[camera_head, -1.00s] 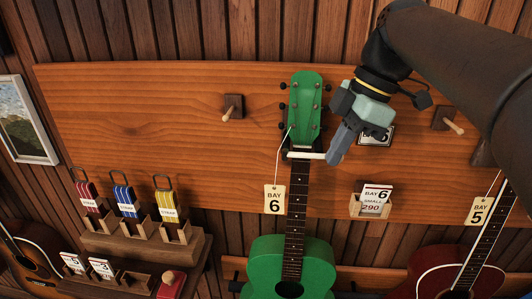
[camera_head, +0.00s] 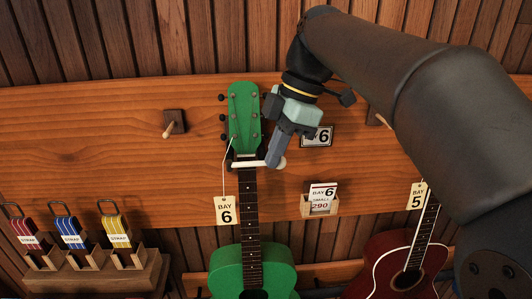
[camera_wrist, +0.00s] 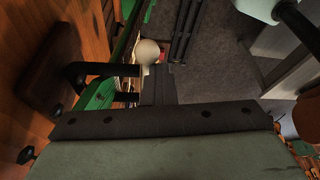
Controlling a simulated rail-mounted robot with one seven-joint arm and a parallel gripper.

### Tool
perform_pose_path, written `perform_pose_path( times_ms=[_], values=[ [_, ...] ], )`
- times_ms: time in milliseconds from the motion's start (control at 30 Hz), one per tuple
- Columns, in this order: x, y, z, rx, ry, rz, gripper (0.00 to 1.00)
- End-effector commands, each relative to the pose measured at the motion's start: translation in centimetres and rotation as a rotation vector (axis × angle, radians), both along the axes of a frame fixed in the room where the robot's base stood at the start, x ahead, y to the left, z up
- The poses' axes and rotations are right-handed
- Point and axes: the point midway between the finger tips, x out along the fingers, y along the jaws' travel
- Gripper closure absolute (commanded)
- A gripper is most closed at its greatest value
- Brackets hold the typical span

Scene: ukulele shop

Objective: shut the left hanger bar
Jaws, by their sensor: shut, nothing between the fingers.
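A green ukulele (camera_head: 244,120) hangs by its head on the wall board, with a BAY 6 tag (camera_head: 225,210) beside its neck. A white hanger bar (camera_head: 246,164) lies across the front of the neck, just below the head. My gripper (camera_head: 273,163) is shut and empty, its fingertips at the bar's right end, seemingly touching it. In the wrist view the bar's pale round end (camera_wrist: 147,52) is just beyond my dark fingers (camera_wrist: 158,88). The dark hanger prongs (camera_wrist: 86,71) reach out beside the green head. Whether the bar meets the far prong cannot be told.
A card holder (camera_head: 320,207) and a BAY 6 plate (camera_head: 322,137) are right of the ukulele. A red ukulele (camera_head: 400,270) hangs at lower right, partly behind my arm. An empty peg (camera_head: 174,124) is on the left. Strap boxes (camera_head: 90,260) stand at lower left.

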Motion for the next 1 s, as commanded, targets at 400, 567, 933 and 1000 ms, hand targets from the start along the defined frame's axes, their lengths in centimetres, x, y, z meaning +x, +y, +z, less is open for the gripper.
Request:
perform_pose_path(
  times_ms=[400,567,933,1000],
  values=[
    [-2.6,0.2,0.4,0.006,-0.007,0.002,1.00],
    [-3.7,-0.2,1.9,0.004,-0.006,-0.001,1.00],
    [-1.4,-0.3,8.3,0.002,-0.004,-0.002,1.00],
    [-1.1,-0.3,9.2,0.003,-0.004,-0.002,1.00]
  ],
)
